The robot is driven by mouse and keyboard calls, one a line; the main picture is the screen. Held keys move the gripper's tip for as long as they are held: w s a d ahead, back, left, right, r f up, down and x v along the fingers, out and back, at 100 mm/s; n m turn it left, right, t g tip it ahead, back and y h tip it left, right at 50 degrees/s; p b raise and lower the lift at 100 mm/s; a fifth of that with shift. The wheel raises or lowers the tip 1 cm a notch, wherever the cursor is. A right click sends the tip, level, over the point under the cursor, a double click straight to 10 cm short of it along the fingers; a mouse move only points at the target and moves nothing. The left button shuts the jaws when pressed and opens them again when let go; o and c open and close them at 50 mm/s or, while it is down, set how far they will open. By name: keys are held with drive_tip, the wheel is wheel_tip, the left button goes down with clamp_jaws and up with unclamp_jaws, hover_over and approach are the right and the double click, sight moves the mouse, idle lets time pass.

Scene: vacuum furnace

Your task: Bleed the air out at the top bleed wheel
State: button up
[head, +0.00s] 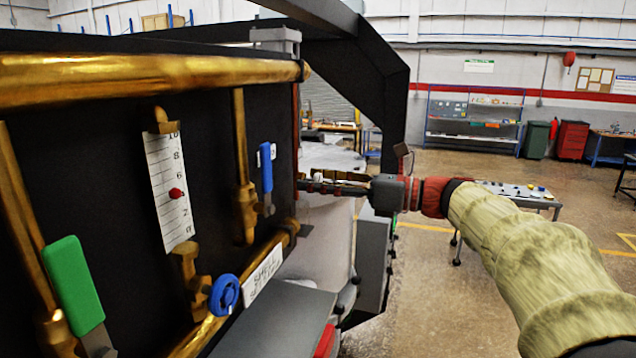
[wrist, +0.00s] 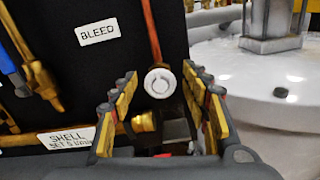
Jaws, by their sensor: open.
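A small round white knob (wrist: 159,82) sits at the foot of a thin copper pipe, below and right of the BLEED label (wrist: 98,29); it appears to be the bleed wheel. My gripper (wrist: 160,94) is open, with one finger on each side of the knob in the wrist view. I cannot tell whether the fingertips reach around it or stop short. In the head view my gripper (head: 308,182) is at the right edge of the black panel (head: 110,210), and its fingers hide most of the knob's area.
The panel carries a green lever (head: 75,285), a blue lever (head: 267,168), a blue wheel (head: 223,294) and a scale with a red marker (head: 168,190). Brass pipes and the SHELL label (head: 263,272) are close below my gripper. Open floor (head: 440,300) lies right.

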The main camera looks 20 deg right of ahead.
drive_tip(key=shift+c, duration=0.8)
drive_tip(key=c, duration=1)
drive_tip(key=shift+f, duration=0.1)
drive_tip(key=n+b, duration=0.3)
drive_tip(key=n, duration=0.1)
drive_tip(key=shift+f+b, duration=0.1)
drive_tip(key=shift+b, duration=0.25)
drive_tip(key=n+b, duration=0.5)
drive_tip(key=n, duration=0.1)
drive_tip(key=shift+w+b, duration=0.1)
drive_tip(key=shift+b, duration=0.25)
drive_tip(key=n+b, duration=0.5)
drive_tip(key=shift+d+n, duration=0.1)
drive_tip(key=shift+n, duration=0.2)
drive_tip(key=shift+n+b, duration=1.5)
drive_tip(key=shift+n, duration=0.5)
drive_tip(key=shift+r, duration=0.2)
